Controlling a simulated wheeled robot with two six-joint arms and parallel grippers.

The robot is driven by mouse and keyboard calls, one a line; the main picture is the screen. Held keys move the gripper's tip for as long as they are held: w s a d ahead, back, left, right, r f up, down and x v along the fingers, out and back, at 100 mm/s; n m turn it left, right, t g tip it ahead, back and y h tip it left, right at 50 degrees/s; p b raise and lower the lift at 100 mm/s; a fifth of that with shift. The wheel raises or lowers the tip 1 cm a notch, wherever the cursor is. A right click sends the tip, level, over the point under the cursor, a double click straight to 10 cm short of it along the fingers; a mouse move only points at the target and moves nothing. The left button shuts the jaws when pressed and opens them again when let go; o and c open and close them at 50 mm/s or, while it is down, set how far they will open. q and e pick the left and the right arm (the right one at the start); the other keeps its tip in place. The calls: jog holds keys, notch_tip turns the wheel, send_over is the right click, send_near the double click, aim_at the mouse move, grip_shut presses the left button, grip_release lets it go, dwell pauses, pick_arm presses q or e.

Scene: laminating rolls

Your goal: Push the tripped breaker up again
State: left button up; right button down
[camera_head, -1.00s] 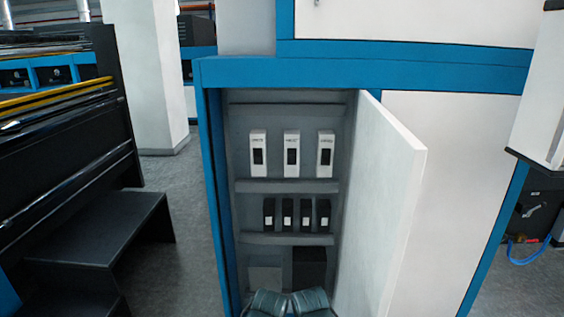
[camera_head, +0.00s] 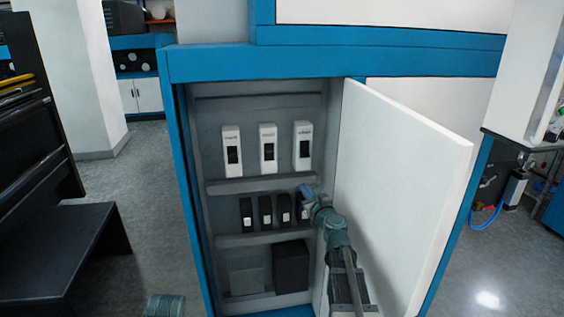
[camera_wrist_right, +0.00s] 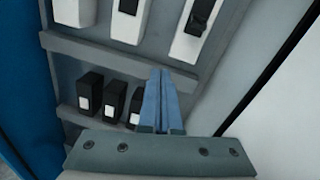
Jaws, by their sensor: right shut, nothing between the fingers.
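The open cabinet (camera_head: 203,255) holds three white breakers with black fronts on its upper shelf: left (camera_head: 232,150), middle (camera_head: 268,148) and right (camera_head: 303,146). Below stands a row of small black breakers with white patches (camera_head: 265,210); several also show in the right wrist view (camera_wrist_right: 90,90). I cannot tell which breaker is tripped. My right gripper (camera_head: 306,190) is shut and empty, its fingers (camera_wrist_right: 160,74) in front of the rightmost black breaker, mostly hiding it in the wrist view. Contact cannot be told. My left gripper is not in view.
The white cabinet door (camera_head: 400,170) stands open close to the right of my right arm. A shelf rail (camera_head: 265,183) runs between the two rows. A black box (camera_head: 291,266) sits at the bottom. Floor (camera_head: 150,215) is clear on the left.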

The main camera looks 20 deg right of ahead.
aim_at(304, 166)
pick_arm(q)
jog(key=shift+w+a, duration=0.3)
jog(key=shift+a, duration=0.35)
pick_arm(e)
jog(key=d+m+h, duration=0.1)
jog(key=d, duration=0.1)
jog(key=d+m+h, duration=0.1)
jog(key=m, duration=0.1)
jog(key=shift+w+d+r+m, duration=0.1)
jog(key=shift+d+r+m, duration=0.2)
jog(key=shift+d+r, duration=0.1)
jog(key=shift+w, duration=0.15)
